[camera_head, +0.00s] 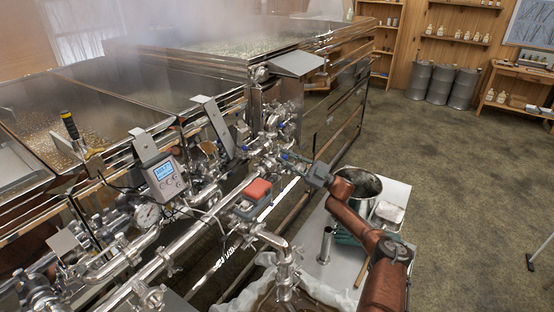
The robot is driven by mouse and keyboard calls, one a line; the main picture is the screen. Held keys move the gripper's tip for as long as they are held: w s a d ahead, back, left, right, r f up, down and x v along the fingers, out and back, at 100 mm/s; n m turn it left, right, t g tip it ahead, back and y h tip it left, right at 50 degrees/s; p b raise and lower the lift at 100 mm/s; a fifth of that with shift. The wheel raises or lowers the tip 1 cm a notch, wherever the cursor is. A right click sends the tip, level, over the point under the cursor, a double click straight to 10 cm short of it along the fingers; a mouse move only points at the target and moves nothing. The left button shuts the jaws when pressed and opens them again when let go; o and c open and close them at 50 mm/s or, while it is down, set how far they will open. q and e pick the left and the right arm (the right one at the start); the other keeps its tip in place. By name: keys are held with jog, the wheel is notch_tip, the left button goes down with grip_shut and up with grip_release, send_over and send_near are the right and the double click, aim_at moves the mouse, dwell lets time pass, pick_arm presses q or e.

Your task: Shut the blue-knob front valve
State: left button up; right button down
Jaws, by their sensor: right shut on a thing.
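My right gripper (290,158) reaches in from the lower right on a copper-brown arm. Its grey fingers are shut on the blue knob (284,156) of the front valve, on the steel pipework at the evaporator's near corner. The fingers partly hide the knob, so its turn angle cannot be told. Other small blue knobs (244,148) show on the pipes nearby. My left gripper is not in view.
Left of the valve stand a grey display box (165,179), a round gauge (147,215) and a red-topped box (258,190). A white-topped table (343,270) with a metal pail (362,186) is under my right arm. Open floor (450,200) lies to the right.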

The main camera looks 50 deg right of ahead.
jog(key=shift+d, duration=0.15)
jog(key=c, duration=1.8)
grip_release()
jog(key=shift+d+f, duration=0.1)
jog(key=shift+f, duration=0.05)
jog(key=v, duration=1.2)
